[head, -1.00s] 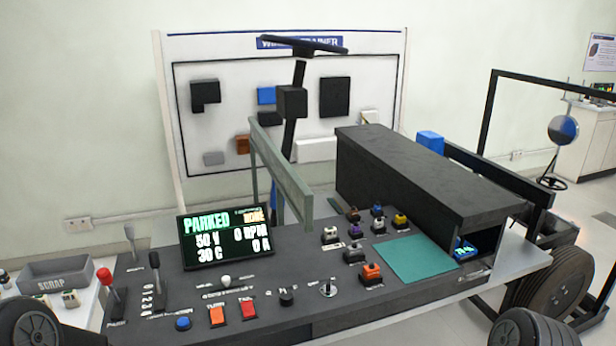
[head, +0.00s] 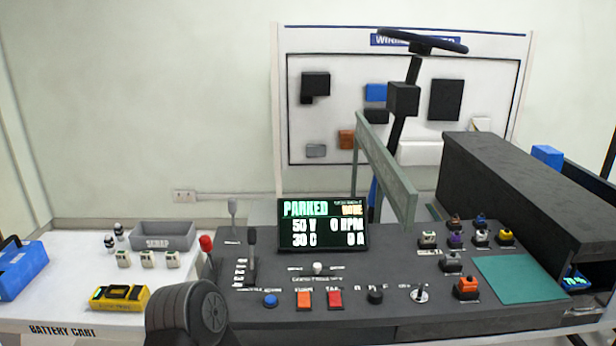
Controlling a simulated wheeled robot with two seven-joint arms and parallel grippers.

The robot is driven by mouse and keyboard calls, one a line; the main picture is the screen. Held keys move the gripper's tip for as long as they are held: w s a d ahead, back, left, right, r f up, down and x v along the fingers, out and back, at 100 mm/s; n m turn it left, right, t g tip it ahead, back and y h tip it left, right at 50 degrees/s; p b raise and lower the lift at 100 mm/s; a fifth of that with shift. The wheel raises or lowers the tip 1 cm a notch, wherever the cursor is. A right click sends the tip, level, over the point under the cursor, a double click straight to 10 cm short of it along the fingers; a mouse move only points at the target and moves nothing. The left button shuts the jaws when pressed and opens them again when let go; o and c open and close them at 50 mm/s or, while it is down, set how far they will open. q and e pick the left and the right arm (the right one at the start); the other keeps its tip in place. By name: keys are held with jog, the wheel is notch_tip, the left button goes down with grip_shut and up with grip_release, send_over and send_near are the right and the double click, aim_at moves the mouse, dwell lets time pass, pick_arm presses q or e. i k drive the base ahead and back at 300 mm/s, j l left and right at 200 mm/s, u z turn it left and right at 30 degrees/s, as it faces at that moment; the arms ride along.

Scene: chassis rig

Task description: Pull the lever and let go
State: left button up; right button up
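Several levers stand at the left end of the dark control panel (head: 390,322) in the head view. One lever has a red knob (head: 206,243) and stands near the panel's left edge. Beside it is a lever with a black handle (head: 252,237), upright by a column of printed marks. A thinner grey lever (head: 233,208) stands behind them. The pictures do not show which of them the task means. Neither of my grippers is in view, and nothing touches the levers. The display (head: 323,224) reads PARKED, 50 V, 0 RPM, 30 C and 0 A.
A dark wheel (head: 200,315) stands in front of the panel's left end, below the levers. On the white cart at left are a SCRAP bin (head: 163,236), a yellow device (head: 119,297) and a blue box (head: 20,270). A green beam (head: 385,175) rises behind the display.

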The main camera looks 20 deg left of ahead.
aim_at(232, 203)
jog(key=k+j+u, duration=0.15)
jog(key=j, duration=1.4)
jog(key=i, duration=0.05)
